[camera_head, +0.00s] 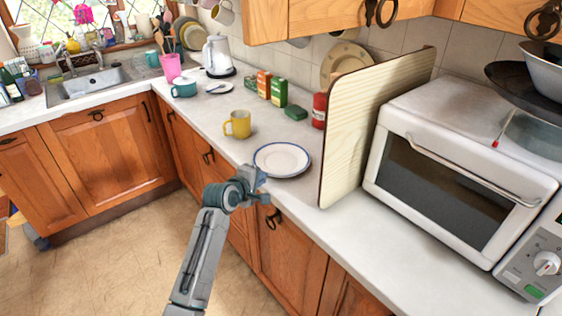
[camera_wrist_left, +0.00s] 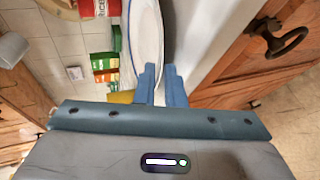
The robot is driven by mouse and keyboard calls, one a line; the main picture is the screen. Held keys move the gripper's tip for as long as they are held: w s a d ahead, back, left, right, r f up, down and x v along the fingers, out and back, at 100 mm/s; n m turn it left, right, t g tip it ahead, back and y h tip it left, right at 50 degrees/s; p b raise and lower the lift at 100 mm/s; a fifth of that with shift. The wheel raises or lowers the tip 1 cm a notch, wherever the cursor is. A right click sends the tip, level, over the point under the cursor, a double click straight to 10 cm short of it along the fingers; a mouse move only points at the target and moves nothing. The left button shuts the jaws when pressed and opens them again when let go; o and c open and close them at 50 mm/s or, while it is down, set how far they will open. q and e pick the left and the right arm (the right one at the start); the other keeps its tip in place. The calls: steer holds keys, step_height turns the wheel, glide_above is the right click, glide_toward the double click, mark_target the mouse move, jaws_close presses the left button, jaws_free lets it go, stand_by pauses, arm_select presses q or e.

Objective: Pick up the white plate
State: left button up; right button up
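The white plate (camera_head: 282,158) with a blue rim lies flat on the counter, left of an upright wooden board. My left gripper (camera_head: 262,185) is just in front of the plate, at the counter's front edge. My right gripper is not in view.
A yellow mug (camera_head: 238,124) stands left of the plate. Behind are several small boxes (camera_head: 264,84) and a red jar (camera_head: 319,111). The tall board (camera_head: 362,120) stands close on the right, with a white microwave (camera_head: 455,180) beyond it.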

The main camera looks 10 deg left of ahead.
mark_target(269, 182)
arm_select(q)
steer(key=p+x, duration=0.1)
steer(key=x, duration=0.3)
steer(key=shift+w+d+p, duration=0.25)
steer(key=shift+p, duration=0.1)
steer(key=shift+w+d+f, duration=0.1)
steer(key=shift+w+f, duration=0.1)
steer(key=shift+w, duration=0.05)
jaws_close()
